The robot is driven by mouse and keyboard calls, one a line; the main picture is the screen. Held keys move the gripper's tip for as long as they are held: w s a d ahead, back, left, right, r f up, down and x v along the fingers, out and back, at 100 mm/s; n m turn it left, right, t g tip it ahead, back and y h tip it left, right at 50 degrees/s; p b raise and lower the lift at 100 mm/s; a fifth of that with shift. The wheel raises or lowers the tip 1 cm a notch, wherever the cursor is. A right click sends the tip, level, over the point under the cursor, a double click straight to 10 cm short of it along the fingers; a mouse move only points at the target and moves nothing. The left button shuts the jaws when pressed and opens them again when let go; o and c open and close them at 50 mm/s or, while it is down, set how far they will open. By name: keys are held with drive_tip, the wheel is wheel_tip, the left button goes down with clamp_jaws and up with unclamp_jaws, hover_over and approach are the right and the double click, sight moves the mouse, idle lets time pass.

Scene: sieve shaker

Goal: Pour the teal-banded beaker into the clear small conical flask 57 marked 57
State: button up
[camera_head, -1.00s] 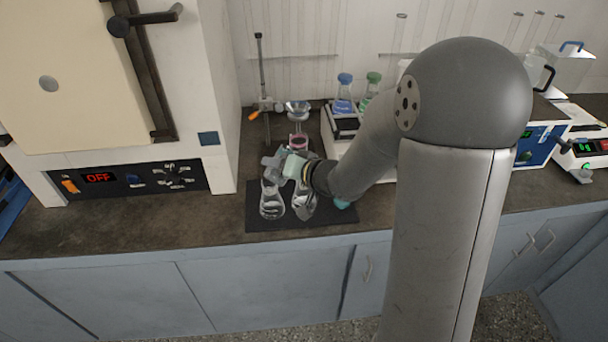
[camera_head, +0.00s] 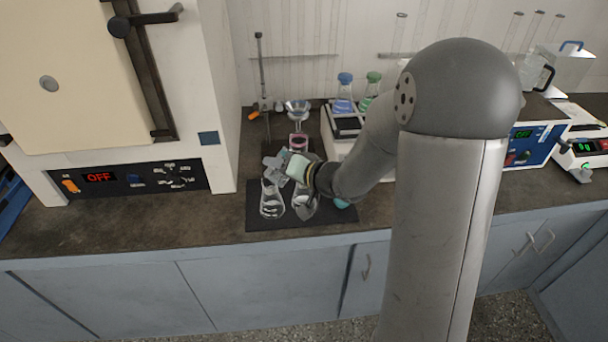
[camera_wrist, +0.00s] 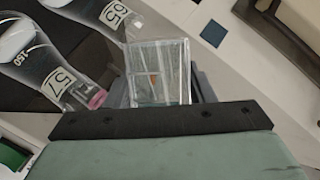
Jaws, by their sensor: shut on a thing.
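My gripper (camera_head: 284,166) is shut on a clear glass beaker (camera_wrist: 158,62), seen between the dark fingers in the wrist view. A small teal patch shows on or through its glass. The clear conical flask marked 57 (camera_wrist: 60,84) lies left of the beaker in the wrist view, its mouth close to the beaker's lower left edge. Pink shows at that mouth. In the head view, it appears to be the right flask (camera_head: 304,207) on the mat, partly under my gripper. I cannot tell whether the beaker touches it or liquid is flowing.
A second conical flask (camera_head: 271,203), with its number label (camera_wrist: 115,13), stands left of it on the dark mat (camera_head: 258,224). Behind are a funnel (camera_head: 298,108) and a metal stand (camera_head: 262,75). A furnace (camera_head: 140,178) is left; blue and green capped bottles (camera_head: 343,95) are behind right.

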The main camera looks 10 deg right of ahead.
drive_tip(key=shift+f+m, duration=0.2)
drive_tip(key=shift+m, duration=0.1)
idle(0.4)
drive_tip(key=shift+r+m+y+p, duration=0.4)
drive_tip(key=shift+m+y, duration=0.2)
drive_tip(key=shift+y, duration=0.1)
idle(1.2)
drive_tip(key=shift+d+f+m+y+b, duration=0.1)
drive_tip(key=shift+f+m+y+b, duration=0.25)
drive_tip(key=shift+m, duration=0.25)
idle(1.3)
drive_tip(key=shift+w+d+r+m+y+p, duration=0.2)
drive_tip(key=shift+d+r+m+y+p, duration=0.35)
drive_tip(key=shift+p, duration=1.1)
drive_tip(key=shift+f+m+p, duration=0.55)
drive_tip(key=shift+m+p, duration=0.25)
drive_tip(key=shift+m, duration=0.05)
idle(1.0)
